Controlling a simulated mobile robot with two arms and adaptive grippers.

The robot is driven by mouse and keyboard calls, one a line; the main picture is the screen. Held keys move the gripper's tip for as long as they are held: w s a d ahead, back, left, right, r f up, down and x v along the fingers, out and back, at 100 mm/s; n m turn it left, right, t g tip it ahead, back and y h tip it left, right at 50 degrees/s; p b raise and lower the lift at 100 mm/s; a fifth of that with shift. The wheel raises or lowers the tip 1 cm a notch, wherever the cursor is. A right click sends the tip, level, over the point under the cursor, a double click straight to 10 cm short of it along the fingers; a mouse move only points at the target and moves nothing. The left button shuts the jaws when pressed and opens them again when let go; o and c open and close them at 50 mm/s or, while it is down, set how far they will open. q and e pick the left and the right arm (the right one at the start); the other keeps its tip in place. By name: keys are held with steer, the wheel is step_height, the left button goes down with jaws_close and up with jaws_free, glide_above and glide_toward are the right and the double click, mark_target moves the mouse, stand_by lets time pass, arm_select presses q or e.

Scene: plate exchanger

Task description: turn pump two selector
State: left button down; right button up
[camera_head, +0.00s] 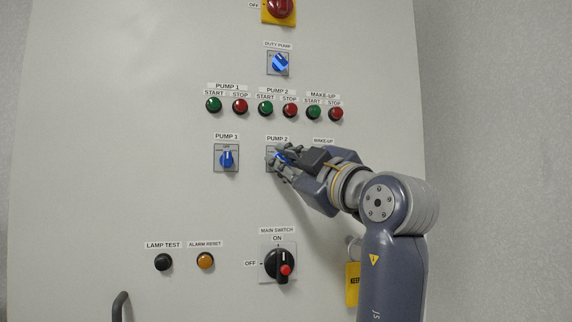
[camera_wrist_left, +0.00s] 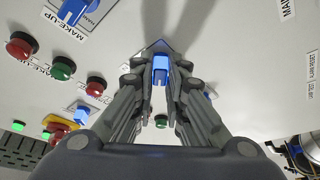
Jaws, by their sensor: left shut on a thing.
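The pump 2 selector (camera_head: 279,157) is a blue knob on a small grey plate under the PUMP 2 label, in the middle of the pale panel. My left gripper (camera_head: 283,162) reaches it from the right and is shut on the knob, covering most of it in the head view. In the left wrist view the blue knob (camera_wrist_left: 160,68) sits between the two fingertips of my left gripper (camera_wrist_left: 160,75). How far the knob is turned is hard to tell. My right gripper is not in view.
The pump 1 selector (camera_head: 227,159) is just left. Green and red buttons (camera_head: 290,110) line the panel above, with the duty pump selector (camera_head: 280,62) higher. The main switch (camera_head: 278,264) is below. The make-up selector (camera_wrist_left: 75,10) shows in the wrist view.

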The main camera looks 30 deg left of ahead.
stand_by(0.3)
arm_select(q)
steer(key=c, duration=1.6)
jaws_free()
steer(key=v, duration=0.7)
steer(key=shift+s+d, duration=0.2)
steer(key=shift+d, duration=0.15)
steer(key=shift+a, duration=0.1)
steer(key=shift+f, duration=0.1)
